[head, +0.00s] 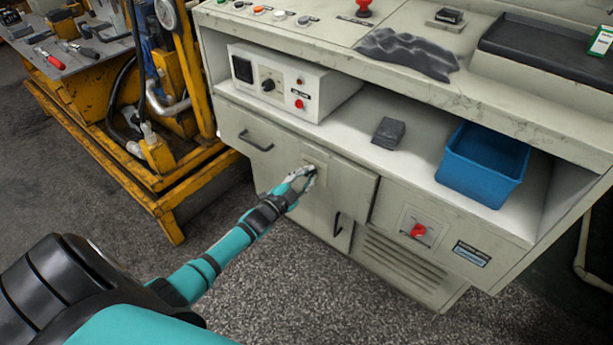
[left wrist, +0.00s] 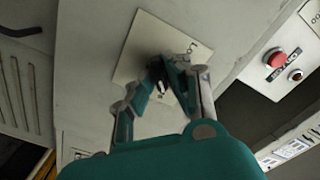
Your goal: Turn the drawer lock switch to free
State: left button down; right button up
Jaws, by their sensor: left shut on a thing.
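The drawer lock switch (left wrist: 163,87) is a small dark knob on a cream plate (left wrist: 136,58), mostly hidden behind my fingers in the left wrist view. Part of a printed label shows at the plate's edge; the switch's exact angle cannot be told. In the head view the plate (head: 316,158) sits on the grey cabinet's drawer front (head: 352,187). My left gripper (head: 304,176) reaches it from the lower left and hides the switch there. In the left wrist view my left gripper (left wrist: 170,78) is shut on the switch. My right gripper is not in view.
A drawer handle (head: 256,141) is left of the plate, and a lower door handle (head: 337,225) is below. A red rotary switch (head: 418,230) is to the right. A control box (head: 285,85) and blue bin (head: 483,163) stand on the shelf above. A yellow frame (head: 150,190) stands left.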

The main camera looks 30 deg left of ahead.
pick_arm(q)
jog(key=shift+w+r, duration=0.2)
jog(key=shift+r, duration=0.15)
jog(key=c, duration=1.3)
grip_release()
jog(key=shift+c, duration=0.2)
jog(key=shift+d+f, duration=0.1)
jog(key=shift+f, duration=0.15)
jog(key=shift+s, duration=0.1)
jog(key=s+a, duration=0.1)
jog(key=s, duration=1)
jog(key=shift+s, duration=0.4)
